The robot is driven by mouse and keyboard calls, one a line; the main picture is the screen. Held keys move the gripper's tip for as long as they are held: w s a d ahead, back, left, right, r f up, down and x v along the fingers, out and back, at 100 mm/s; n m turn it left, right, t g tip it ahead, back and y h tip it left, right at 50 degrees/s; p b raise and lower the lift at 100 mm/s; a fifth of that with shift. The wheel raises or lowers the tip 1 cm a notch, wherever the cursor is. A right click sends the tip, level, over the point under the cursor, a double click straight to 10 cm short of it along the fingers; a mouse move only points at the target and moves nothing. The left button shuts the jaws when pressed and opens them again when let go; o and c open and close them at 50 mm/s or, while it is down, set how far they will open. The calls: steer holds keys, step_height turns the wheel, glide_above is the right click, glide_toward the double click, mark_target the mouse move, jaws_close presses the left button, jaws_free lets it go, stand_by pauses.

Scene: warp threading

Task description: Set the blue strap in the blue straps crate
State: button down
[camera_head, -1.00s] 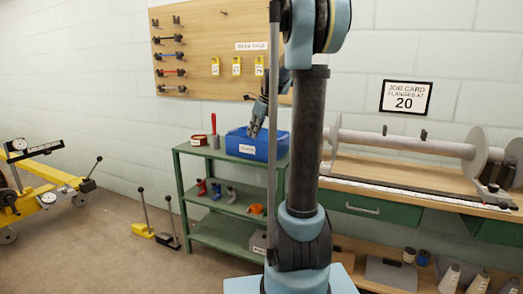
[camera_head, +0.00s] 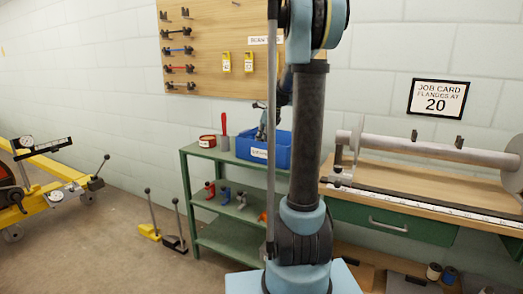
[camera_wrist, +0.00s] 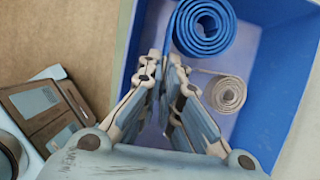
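The blue crate (camera_head: 248,147) stands on top of the green shelf unit, with a white label too small to read. In the wrist view, its blue wall (camera_wrist: 262,75) surrounds a coiled blue strap (camera_wrist: 203,28) and a coiled beige strap (camera_wrist: 228,94). The blue coil lies beyond the fingertips and the beige coil beside the right finger. In the head view my gripper (camera_head: 268,132) is at the crate, partly hidden by my arm.
A round tin (camera_head: 207,141) and a cup with a red-handled tool (camera_head: 224,140) stand left of the crate on the green shelf unit (camera_head: 200,153). The tool board (camera_head: 215,55) hangs behind. A workbench (camera_head: 400,180) with a roller is at right.

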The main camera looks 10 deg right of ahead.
steer(key=shift+f, duration=2.1)
steer(key=shift+f, duration=0.6)
steer(key=c, duration=2.1)
jaws_free()
